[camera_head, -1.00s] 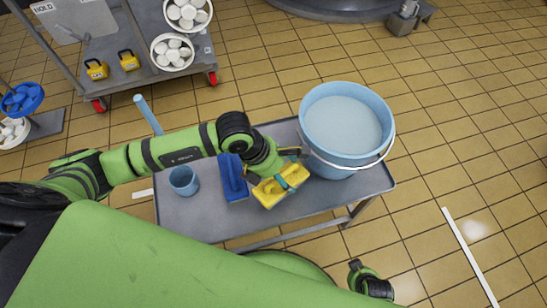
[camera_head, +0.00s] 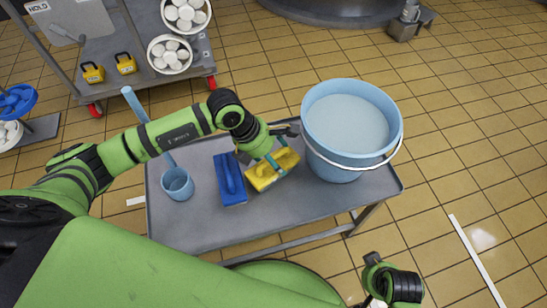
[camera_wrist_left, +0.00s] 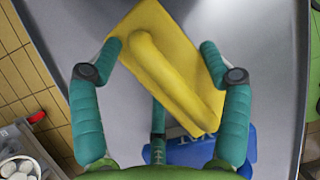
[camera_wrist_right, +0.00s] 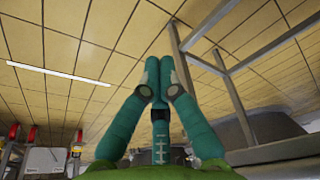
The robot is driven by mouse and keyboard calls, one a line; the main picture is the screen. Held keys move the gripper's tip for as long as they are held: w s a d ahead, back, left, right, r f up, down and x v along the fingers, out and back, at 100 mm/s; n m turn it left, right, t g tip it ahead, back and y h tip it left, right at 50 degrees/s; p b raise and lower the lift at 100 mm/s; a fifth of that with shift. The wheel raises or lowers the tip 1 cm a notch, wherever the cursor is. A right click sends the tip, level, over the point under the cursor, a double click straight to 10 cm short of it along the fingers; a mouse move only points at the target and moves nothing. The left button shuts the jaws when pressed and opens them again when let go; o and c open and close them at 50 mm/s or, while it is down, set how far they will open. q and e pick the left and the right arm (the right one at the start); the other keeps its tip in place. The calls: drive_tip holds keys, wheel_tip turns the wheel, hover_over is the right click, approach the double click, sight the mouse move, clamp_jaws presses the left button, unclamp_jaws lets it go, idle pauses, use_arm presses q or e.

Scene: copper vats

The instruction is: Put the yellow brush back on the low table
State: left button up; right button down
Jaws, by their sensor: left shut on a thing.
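The yellow brush (camera_head: 262,180) is at the middle of the low grey table (camera_head: 200,228), just right of the blue brush (camera_head: 229,182). My left gripper (camera_head: 277,165) is shut on the yellow brush from above. In the left wrist view the yellow brush (camera_wrist_left: 165,65) lies slantwise between the two fingers (camera_wrist_left: 161,47), with the blue brush (camera_wrist_left: 190,153) partly behind it. I cannot tell whether its underside touches the table top. My right gripper (camera_wrist_right: 158,65) is shut and empty, low near the front right of the table.
A blue bucket (camera_head: 345,165) of greyish liquid stands right of the yellow brush. A blue cup-shaped holder (camera_head: 177,186) with a long handle stands at the left. A trolley with yellow locks (camera_head: 126,64) is behind. Bare table shows in front of the brushes.

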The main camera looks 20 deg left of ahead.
drive_tip(key=shift+r, duration=0.1)
use_arm(q)
drive_tip(key=o, duration=1.2)
use_arm(e)
drive_tip(key=shift+r, duration=0.1)
